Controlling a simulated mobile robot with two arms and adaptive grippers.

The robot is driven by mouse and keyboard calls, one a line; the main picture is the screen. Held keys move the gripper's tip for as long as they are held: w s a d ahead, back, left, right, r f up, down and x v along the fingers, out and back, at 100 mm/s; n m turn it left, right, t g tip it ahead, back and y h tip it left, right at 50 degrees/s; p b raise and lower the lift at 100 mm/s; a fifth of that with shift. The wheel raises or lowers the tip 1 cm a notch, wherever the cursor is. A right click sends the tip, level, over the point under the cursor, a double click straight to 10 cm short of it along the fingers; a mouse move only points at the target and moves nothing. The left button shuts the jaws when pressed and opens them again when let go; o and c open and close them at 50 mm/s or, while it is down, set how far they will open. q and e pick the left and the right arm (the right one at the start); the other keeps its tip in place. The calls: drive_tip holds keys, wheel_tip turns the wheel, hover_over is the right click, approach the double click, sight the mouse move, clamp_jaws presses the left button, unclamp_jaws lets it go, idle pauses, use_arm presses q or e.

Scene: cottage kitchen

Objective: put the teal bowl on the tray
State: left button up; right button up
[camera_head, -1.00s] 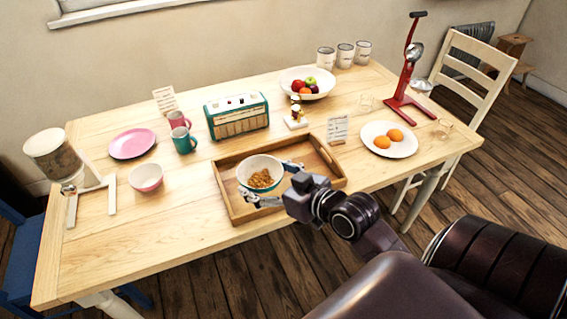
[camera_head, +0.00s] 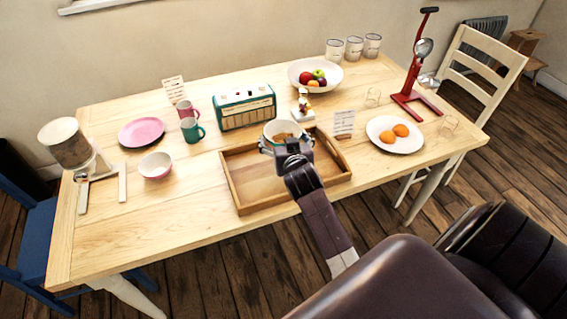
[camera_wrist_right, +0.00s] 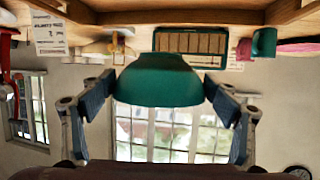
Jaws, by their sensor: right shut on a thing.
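The teal bowl (camera_head: 270,131) has a pale inside and holds brown cereal-like pieces. My right gripper (camera_head: 287,145) is shut on it, with a finger at each side. In the upside-down right wrist view, the teal bowl (camera_wrist_right: 160,82) sits level between the fingertips of my right gripper (camera_wrist_right: 158,88). The wooden tray (camera_head: 240,190) lies on the table, and the bowl is over its far part. In the wrist view a gap shows between the bowl's base and the tray rim (camera_wrist_right: 180,17), so the bowl looks raised. My left gripper is out of view.
A teal radio (camera_head: 246,108), a figurine (camera_head: 303,105) and a menu card (camera_head: 344,123) stand close behind the tray. A plate with orange items (camera_head: 383,146) is to the right. A pink bowl (camera_head: 155,167) is to the left. The tray's near left floor is bare.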

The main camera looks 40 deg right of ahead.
wheel_tip(320, 180, down, 11)
drive_tip(key=shift+r+b, duration=0.1)
drive_tip(key=shift+b, duration=0.3)
drive_tip(key=shift+f, duration=0.2)
drive_tip(key=o, duration=1.3)
drive_tip(key=shift+r, duration=0.15)
drive_tip(key=v, duration=1.2)
drive_tip(key=shift+d, duration=0.1)
